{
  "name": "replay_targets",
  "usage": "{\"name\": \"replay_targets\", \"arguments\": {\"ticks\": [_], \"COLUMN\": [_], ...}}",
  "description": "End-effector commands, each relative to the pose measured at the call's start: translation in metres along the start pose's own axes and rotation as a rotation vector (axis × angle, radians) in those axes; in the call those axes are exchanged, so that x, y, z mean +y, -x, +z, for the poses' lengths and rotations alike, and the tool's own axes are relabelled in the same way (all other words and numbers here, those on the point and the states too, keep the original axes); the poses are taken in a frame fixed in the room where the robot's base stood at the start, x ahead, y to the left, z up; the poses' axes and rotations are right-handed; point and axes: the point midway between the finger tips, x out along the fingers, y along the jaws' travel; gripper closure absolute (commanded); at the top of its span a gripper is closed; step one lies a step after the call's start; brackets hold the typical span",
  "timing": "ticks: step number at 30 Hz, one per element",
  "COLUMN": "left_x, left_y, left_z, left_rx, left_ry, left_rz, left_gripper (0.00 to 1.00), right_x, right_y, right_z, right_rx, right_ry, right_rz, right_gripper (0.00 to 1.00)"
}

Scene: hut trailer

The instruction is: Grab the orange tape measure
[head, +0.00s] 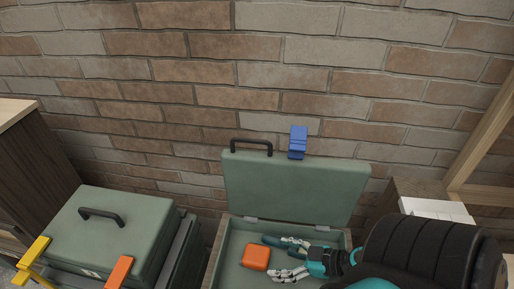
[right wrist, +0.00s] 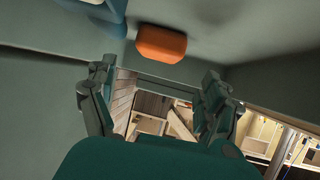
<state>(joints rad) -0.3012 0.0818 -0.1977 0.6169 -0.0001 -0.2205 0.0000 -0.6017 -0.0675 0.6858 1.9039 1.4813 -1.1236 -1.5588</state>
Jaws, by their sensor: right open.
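The orange tape measure (head: 256,256) lies inside the open green toolbox (head: 230,270), near the left of its interior. My right gripper (head: 287,258) reaches into the box from the right, its fingers open and pointing left, just to the right of the tape measure. The right wrist view shows the tape measure (right wrist: 161,44) beyond the spread fingers of the right gripper (right wrist: 157,82), with nothing between them. My left gripper is not in view.
The toolbox lid (head: 290,186) stands raised at the back, with a blue object (head: 298,142) at its top edge. A closed green case (head: 115,230) is at left, near yellow (head: 36,252) and orange (head: 119,271) items. A brick wall is behind.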

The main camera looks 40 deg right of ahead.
Motion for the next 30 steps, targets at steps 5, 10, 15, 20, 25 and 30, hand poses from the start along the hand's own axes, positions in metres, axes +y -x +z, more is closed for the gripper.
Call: {"name": "replay_targets", "arguments": {"ticks": [5,10,15,20,25,30], "left_x": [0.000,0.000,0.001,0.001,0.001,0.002], "left_y": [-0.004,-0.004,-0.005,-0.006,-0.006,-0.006], "left_z": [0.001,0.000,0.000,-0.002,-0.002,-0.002], "left_rx": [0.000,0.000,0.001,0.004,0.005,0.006], "left_ry": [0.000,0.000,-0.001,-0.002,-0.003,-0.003], "left_rz": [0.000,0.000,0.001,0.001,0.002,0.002], "left_gripper": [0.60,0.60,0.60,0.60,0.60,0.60], "right_x": [0.000,0.001,0.002,0.001,0.001,0.001], "right_y": [-0.017,-0.036,-0.063,-0.075,-0.076,-0.075], "right_z": [0.002,0.000,0.000,0.001,0.001,0.002], "right_rx": [0.004,0.005,0.004,0.000,-0.003,-0.004], "right_ry": [-0.002,-0.001,-0.003,-0.002,-0.003,-0.003], "right_rz": [-0.001,0.000,0.000,-0.001,-0.001,-0.001], "right_gripper": [0.16,0.16,0.16,0.16,0.16,0.32]}}
